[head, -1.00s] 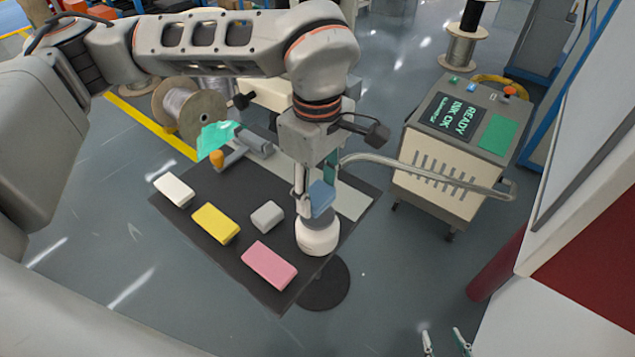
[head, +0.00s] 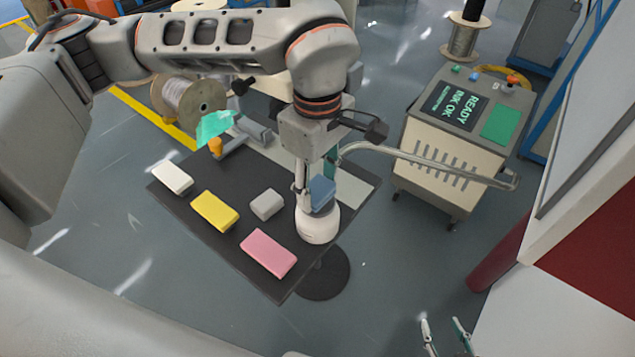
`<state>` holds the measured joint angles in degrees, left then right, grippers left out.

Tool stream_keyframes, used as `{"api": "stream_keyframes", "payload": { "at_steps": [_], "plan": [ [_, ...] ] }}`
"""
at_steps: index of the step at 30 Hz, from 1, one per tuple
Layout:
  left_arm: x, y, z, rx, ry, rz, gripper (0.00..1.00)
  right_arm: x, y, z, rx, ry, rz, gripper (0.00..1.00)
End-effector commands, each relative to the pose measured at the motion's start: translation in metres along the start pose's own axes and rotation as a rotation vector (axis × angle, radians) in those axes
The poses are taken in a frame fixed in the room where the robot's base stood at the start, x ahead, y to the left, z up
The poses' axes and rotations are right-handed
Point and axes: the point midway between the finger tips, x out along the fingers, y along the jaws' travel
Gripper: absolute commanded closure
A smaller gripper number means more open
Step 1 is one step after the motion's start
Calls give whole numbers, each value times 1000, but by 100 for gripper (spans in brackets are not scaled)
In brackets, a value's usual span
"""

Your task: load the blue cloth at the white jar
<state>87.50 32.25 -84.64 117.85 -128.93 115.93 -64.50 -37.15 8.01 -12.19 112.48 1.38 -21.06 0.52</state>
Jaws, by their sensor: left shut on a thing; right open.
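The white jar (head: 318,229) stands upright at the right front edge of the dark table mat. The blue cloth (head: 322,192) is a folded block at the jar's top, partly hidden by a finger. My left gripper (head: 308,198) points down over the jar and is shut on the blue cloth. I cannot tell whether the cloth rests on the jar's rim or reaches inside it. My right gripper (head: 446,342) shows at the bottom edge, open and empty, well away from the table.
On the dark mat (head: 190,207) lie a white block (head: 172,177), a yellow block (head: 215,210), a grey block (head: 267,203) and a pink block (head: 269,252). A printer cabinet (head: 455,135) stands to the right, its hose (head: 420,160) reaching toward the table.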

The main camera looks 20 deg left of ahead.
Motion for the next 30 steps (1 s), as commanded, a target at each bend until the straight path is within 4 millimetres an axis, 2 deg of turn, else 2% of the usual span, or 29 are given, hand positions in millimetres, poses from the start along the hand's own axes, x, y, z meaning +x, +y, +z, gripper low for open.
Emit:
{"api": "stream_keyframes", "payload": {
  "at_steps": [30],
  "plan": [
    [9, 0, 0, 0, 0, 1, 76, 4, -1, 7, 0, -3, 0, 59]
  ]
}}
